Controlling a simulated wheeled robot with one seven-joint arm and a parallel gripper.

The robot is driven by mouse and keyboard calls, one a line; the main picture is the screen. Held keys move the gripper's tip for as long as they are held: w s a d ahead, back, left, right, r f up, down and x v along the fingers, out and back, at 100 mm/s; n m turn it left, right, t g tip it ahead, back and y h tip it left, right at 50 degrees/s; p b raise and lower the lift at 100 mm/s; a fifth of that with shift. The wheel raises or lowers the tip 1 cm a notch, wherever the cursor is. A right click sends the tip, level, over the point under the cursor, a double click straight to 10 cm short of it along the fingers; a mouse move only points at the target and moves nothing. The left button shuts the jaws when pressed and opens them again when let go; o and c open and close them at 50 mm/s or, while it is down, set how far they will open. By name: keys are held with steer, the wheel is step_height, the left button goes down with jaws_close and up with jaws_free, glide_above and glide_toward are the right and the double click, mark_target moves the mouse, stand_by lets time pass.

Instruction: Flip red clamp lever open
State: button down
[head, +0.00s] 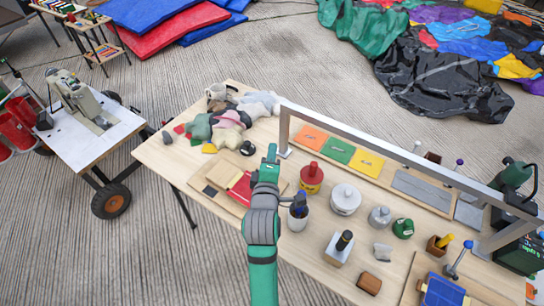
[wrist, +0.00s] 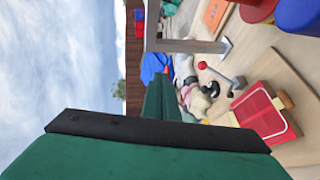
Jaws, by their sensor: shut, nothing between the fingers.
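The red clamp (head: 240,188) sits on a wooden board just left of my gripper (head: 271,152) in the head view. In the wrist view the red clamp (wrist: 262,110) is at the right. A grey metal lever with a red ball knob (wrist: 202,65) stands beside it, apart from my fingers in the picture. My arm seems to hide the lever in the head view. My gripper is shut and empty, raised above the table. I cannot tell whether its tip touches anything.
A grey metal frame (head: 390,147) crosses the table (head: 160,152) on the right. A red tin (head: 311,177) and a cup of tools (head: 298,213) stand close to the right of my arm. Soft cloth pieces (head: 228,117) lie heaped behind. A blue clamp (head: 441,291) is at the front right.

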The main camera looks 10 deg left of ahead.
steer(key=shift+s+d+r, duration=0.1)
steer(key=shift+s+r, duration=0.2)
steer(key=shift+s, duration=0.35)
steer(key=shift+s+d+r, duration=0.1)
steer(key=shift+s+r, duration=0.2)
steer(key=shift+s, duration=0.35)
steer(key=s+d+f+m, duration=0.2)
steer(key=s+f+m, duration=0.6)
steer(key=s+f, duration=0.75)
steer(key=s+d+m, duration=0.2)
steer(key=s+m, duration=0.2)
steer(key=s, duration=0.7)
steer(key=s+d+r+m, duration=0.1)
steer(key=s+m, duration=0.4)
steer(key=s, duration=0.7)
steer(key=shift+s+d+r+g, duration=0.2)
steer(key=shift+d+r+g, duration=0.1)
steer(key=shift+d, duration=0.2)
